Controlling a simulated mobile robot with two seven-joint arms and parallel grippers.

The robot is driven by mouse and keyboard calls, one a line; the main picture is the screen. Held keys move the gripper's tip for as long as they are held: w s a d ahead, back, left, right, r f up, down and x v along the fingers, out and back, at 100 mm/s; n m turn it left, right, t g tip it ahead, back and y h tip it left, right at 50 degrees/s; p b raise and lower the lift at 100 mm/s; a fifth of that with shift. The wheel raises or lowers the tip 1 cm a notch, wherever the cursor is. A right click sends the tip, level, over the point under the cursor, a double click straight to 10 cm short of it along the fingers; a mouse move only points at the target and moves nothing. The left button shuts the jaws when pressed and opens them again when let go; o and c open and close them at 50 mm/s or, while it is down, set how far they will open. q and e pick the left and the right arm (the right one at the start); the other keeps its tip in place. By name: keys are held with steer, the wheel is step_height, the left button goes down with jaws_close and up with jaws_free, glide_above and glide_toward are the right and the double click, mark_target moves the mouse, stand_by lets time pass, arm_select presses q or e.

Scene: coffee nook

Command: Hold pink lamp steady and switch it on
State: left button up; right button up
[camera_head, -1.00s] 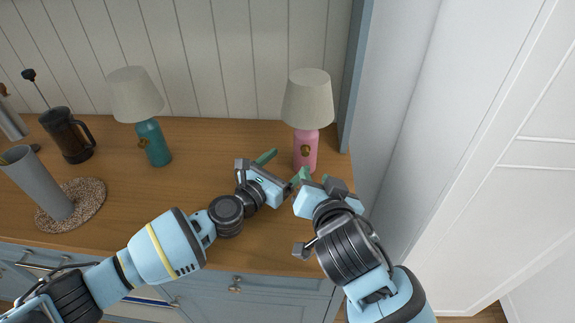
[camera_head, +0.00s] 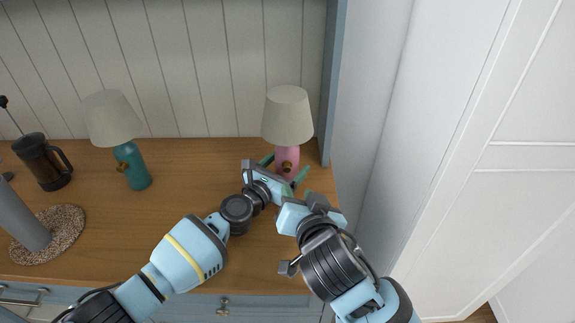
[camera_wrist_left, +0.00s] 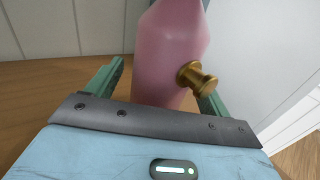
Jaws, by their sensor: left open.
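The pink lamp (camera_head: 287,155) stands upright on the wooden counter near its right end, with a cream shade (camera_head: 287,117) and a brass knob on its front. In the left wrist view, the pink body (camera_wrist_left: 168,52) sits between my left gripper's fingers (camera_wrist_left: 160,70), with a visible gap on the left side. The brass knob (camera_wrist_left: 196,78) is close to the right finger there. My left gripper (camera_head: 283,168) is open around the lamp's body. My right gripper (camera_head: 297,194) is just in front of and below it; its opening is not clear. The lamp's base is partly hidden.
A teal lamp (camera_head: 131,165) stands to the left on the counter (camera_head: 185,165). A blue-grey panel edge (camera_head: 334,80) stands close right of the pink lamp.

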arm_select(q)
steer(key=shift+w+d+f, duration=0.15)
steer(key=shift+w+d, duration=0.1)
steer(key=shift+w, duration=0.05)
steer(key=c, duration=1.4)
steer(key=shift+c, duration=0.4)
arm_select(e)
jaws_close()
stand_by(0.5)
